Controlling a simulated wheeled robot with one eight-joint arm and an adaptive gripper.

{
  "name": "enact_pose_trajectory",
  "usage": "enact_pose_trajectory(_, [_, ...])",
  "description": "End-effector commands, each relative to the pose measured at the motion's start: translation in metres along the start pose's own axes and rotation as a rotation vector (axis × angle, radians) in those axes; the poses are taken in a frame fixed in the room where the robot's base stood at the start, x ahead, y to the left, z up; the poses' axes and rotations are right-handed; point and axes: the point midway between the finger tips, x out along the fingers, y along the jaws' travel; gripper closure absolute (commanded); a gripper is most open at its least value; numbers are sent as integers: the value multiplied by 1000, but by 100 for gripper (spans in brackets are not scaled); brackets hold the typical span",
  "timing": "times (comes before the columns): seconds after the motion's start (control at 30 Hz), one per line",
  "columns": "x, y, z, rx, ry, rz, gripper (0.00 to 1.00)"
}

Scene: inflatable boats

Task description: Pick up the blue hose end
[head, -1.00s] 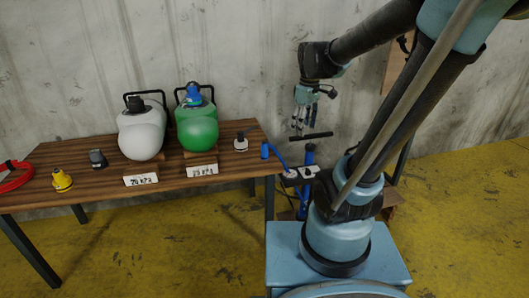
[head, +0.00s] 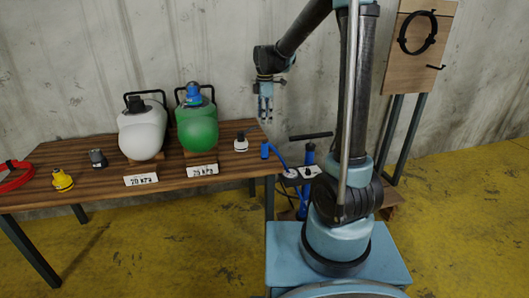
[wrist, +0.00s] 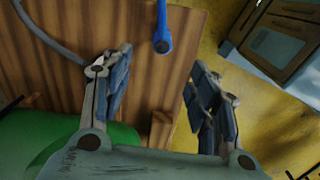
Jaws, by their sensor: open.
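The blue hose end (head: 265,151) stands upright at the right edge of the wooden table, with its blue hose running down to a blue pump (head: 307,170) on the floor side. In the wrist view the blue hose end (wrist: 162,42) shows at the top, beyond and between the fingers. My gripper (head: 265,119) is open and empty, above the table's right end and a little above the hose end. In the wrist view my gripper (wrist: 160,90) has its two blue-padded fingers wide apart, with nothing between them.
A green tank (head: 197,128) and a white tank (head: 142,133) stand on the table (head: 100,180), with pressure labels in front. A small white-and-black fitting (head: 240,143) sits left of the hose end. Yellow (head: 62,180) and dark (head: 97,158) fittings lie farther left. A board with a black ring (head: 418,33) stands right.

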Motion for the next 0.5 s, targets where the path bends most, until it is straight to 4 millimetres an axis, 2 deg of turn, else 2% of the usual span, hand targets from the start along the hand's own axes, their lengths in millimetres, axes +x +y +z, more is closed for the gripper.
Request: enact_pose_trajectory(0.5, [82, 0, 0, 2, 0, 0, 45])
